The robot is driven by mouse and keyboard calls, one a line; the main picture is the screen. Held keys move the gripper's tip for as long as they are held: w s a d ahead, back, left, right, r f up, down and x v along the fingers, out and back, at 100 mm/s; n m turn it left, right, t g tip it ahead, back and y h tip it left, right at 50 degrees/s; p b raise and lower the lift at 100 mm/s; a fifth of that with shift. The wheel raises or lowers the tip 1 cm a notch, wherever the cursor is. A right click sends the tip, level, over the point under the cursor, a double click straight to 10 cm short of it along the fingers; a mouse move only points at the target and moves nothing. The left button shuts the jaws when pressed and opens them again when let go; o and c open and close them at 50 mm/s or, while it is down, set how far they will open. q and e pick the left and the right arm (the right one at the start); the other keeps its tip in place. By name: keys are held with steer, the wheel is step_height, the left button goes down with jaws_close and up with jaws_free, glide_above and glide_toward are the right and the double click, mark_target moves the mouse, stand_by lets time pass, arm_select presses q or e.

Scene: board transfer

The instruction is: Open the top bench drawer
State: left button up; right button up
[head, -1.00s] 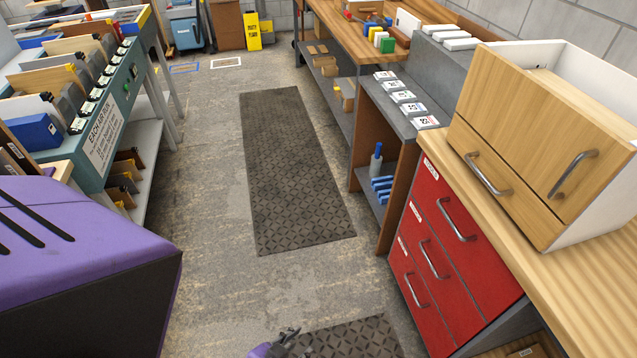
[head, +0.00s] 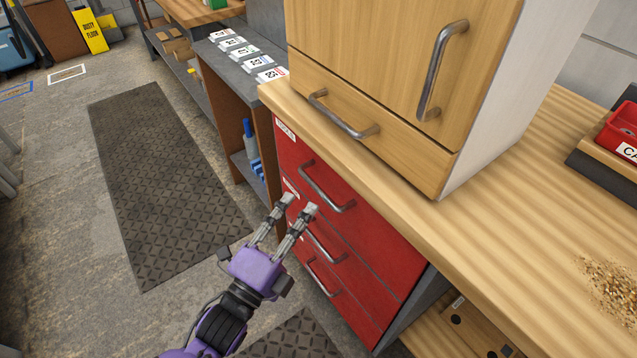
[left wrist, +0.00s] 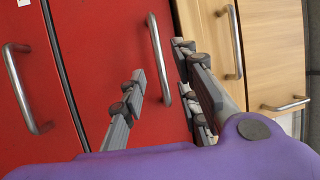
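The red bench drawer unit (head: 385,240) stands under the wooden worktop, its drawers shut. The top drawer (head: 292,160) has a grey bar handle (head: 326,192); this handle (left wrist: 158,62) also shows in the left wrist view. My left gripper (head: 300,204) is open and empty, in front of the red drawers just left of the top handle. In the left wrist view the top handle appears between the two spread fingers (left wrist: 160,72); I cannot tell whether they touch it. My right gripper is in neither current view.
Two lower red drawers have handles (head: 325,244) close below. A wooden cabinet (head: 390,70) with its own drawer and door handles stands on the worktop (head: 520,200). A grey shelf unit (head: 240,70) adjoins on the left. The floor mat (head: 160,180) is clear.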

mark_target(317, 186)
arm_select(q)
steer(key=x, duration=0.7)
steer(key=shift+w+d+f, duration=0.1)
steer(key=shift+w, duration=0.1)
steer(key=shift+c, duration=0.5)
jaws_close()
